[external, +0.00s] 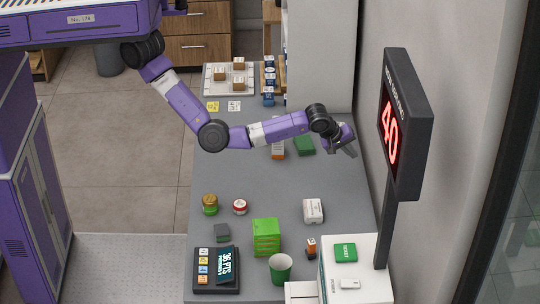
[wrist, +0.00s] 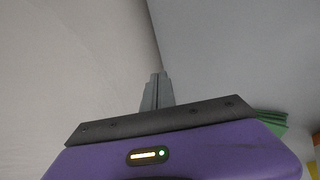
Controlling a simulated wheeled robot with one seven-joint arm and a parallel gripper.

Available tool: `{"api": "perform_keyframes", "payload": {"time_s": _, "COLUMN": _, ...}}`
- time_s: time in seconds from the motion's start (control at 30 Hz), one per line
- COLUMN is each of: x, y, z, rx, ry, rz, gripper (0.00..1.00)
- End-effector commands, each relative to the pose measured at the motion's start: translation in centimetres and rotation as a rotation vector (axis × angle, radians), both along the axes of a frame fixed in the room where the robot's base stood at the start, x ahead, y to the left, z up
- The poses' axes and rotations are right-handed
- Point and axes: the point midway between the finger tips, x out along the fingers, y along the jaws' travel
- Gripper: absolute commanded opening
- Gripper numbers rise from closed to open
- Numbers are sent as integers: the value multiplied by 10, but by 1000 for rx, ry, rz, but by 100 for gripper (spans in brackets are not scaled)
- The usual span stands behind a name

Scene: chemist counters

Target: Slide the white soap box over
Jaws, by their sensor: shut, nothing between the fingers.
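A small white box with dark print (external: 313,210), which looks like the soap box, lies on the grey counter (external: 275,190) right of the middle in the external view. My gripper (external: 352,152) is above the counter's right side near the wall, farther back than the white box and apart from it. In the wrist view my gripper's fingers (wrist: 157,90) are together with nothing between them. The white box cannot be made out in the wrist view.
A green box (external: 304,146) and a white-and-orange box (external: 278,152) are beside my forearm. A green-and-brown jar (external: 209,204), a red-and-white tin (external: 240,207), a green block (external: 266,236) and a green cup (external: 281,268) stand nearer. A display post (external: 384,235) rises at right.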

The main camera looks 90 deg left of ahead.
Motion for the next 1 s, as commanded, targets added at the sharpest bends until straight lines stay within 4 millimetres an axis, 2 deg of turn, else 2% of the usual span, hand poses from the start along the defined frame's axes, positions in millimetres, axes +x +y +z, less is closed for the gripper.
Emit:
{"api": "perform_keyframes", "payload": {"time_s": 0.03, "x": -6, "y": -55, "z": -4, "rx": -63, "ry": 67, "rz": -17, "gripper": 0}}
{"api": "perform_keyframes", "payload": {"time_s": 0.07, "x": -14, "y": -83, "z": -5, "rx": -96, "ry": 116, "rz": -20, "gripper": 0}}
{"api": "perform_keyframes", "payload": {"time_s": 0.1, "x": -26, "y": -120, "z": -3, "rx": -136, "ry": 179, "rz": -25, "gripper": 0}}
{"api": "perform_keyframes", "payload": {"time_s": 0.2, "x": -65, "y": -202, "z": 7, "rx": -206, "ry": 335, "rz": -41, "gripper": 0}}
{"api": "perform_keyframes", "payload": {"time_s": 0.3, "x": -104, "y": -262, "z": 23, "rx": -241, "ry": 463, "rz": -56, "gripper": 0}}
{"api": "perform_keyframes", "payload": {"time_s": 0.4, "x": -135, "y": -299, "z": 37, "rx": -253, "ry": 551, "rz": -68, "gripper": 0}}
{"api": "perform_keyframes", "payload": {"time_s": 0.5, "x": -152, "y": -316, "z": 45, "rx": -253, "ry": 599, "rz": -73, "gripper": 0}}
{"api": "perform_keyframes", "payload": {"time_s": 0.67, "x": -157, "y": -320, "z": 38, "rx": -252, "ry": 615, "rz": -71, "gripper": 0}}
{"api": "perform_keyframes", "payload": {"time_s": 1.0, "x": -156, "y": -317, "z": -20, "rx": -252, "ry": 614, "rz": -71, "gripper": 0}}
